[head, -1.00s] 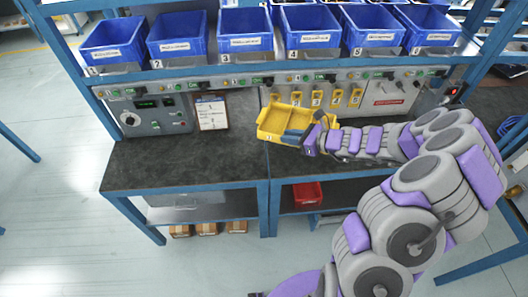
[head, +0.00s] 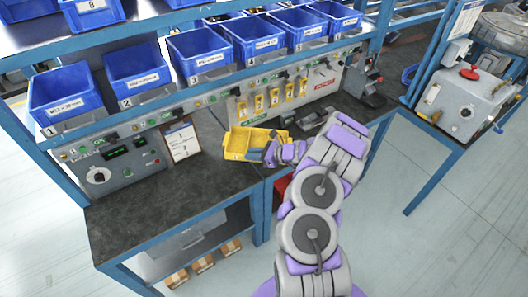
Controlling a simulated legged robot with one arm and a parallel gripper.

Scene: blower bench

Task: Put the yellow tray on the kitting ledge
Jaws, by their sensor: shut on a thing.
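The yellow tray (head: 240,133) is an open, divided tray at the back of the dark worktop, in front of the panel with the yellow tags. I cannot tell whether it rests on the worktop or is held just above it. My gripper (head: 269,152) is at the tray's right side, shut on its near right wall. The fingertips are small and partly hidden by the tray and wrist. No thing in view is clearly labelled as the kitting ledge.
Several blue bins (head: 137,72) stand on the shelf above the panel. A clipboard (head: 181,140) leans left of the tray. The dark worktop (head: 150,200) is clear at the front left. A grey machine with a red knob (head: 468,103) stands at the right.

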